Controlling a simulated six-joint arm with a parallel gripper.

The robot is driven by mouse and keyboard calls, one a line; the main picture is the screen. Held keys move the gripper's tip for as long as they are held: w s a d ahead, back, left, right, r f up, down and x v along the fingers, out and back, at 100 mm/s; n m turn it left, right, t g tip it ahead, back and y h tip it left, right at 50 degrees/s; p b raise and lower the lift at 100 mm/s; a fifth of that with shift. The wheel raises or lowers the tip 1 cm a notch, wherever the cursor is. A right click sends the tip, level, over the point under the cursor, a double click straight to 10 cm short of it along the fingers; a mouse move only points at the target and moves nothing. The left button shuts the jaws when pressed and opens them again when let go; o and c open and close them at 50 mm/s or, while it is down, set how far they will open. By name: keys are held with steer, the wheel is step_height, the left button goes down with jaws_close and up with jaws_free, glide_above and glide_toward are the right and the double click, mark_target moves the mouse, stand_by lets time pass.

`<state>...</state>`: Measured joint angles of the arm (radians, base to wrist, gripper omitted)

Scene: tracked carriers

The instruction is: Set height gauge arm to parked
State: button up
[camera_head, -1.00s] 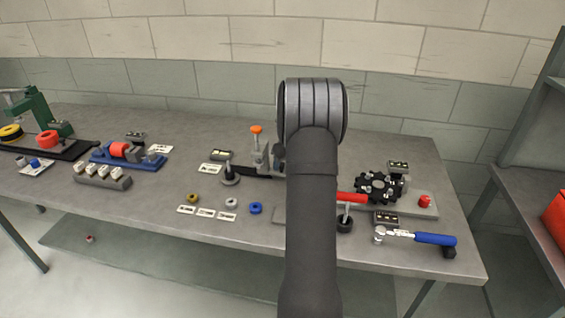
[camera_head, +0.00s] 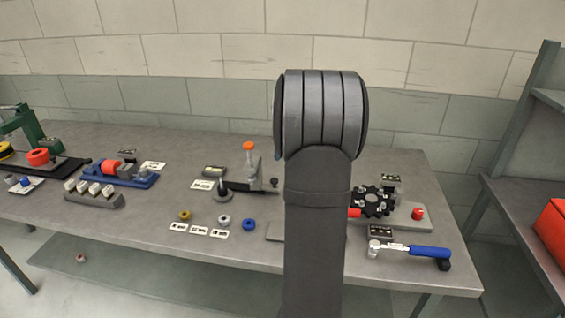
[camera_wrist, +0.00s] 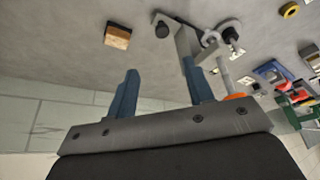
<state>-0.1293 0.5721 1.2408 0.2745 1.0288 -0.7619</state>
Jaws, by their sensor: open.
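The fixture that looks like the height gauge has a grey upright (camera_head: 255,170), an orange-topped lever (camera_head: 248,147) and a dark bar (camera_head: 240,187) with a knob (camera_head: 274,182). A small round stand with a rod (camera_head: 220,189) is at the bar's left end. I cannot tell which part is the gauge arm. My gripper (camera_wrist: 160,86) is open, its two blue fingers apart with nothing between them. In the wrist view, the right finger overlaps the grey bracket (camera_wrist: 188,45); contact is unclear. The orange tip (camera_wrist: 235,97) is right of that finger. My arm hides the gripper in the head view.
Three rings (camera_head: 223,219) with label cards lie in front. A dark sprocket fixture (camera_head: 372,202) and a blue-handled tool (camera_head: 430,252) are at the right. A blue fixture (camera_head: 125,174) and a grey block rack (camera_head: 94,195) are at the left. A tan-topped block (camera_wrist: 117,36) shows in the wrist view.

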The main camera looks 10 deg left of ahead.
steer(key=shift+v, duration=1.15)
steer(key=x, duration=1.7)
steer(key=shift+a+f, duration=0.15)
steer(key=shift+f, duration=0.1)
steer(key=shift+a, duration=0.15)
steer(key=shift+r, duration=0.2)
steer(key=v, duration=1.7)
steer(key=shift+d, duration=0.3)
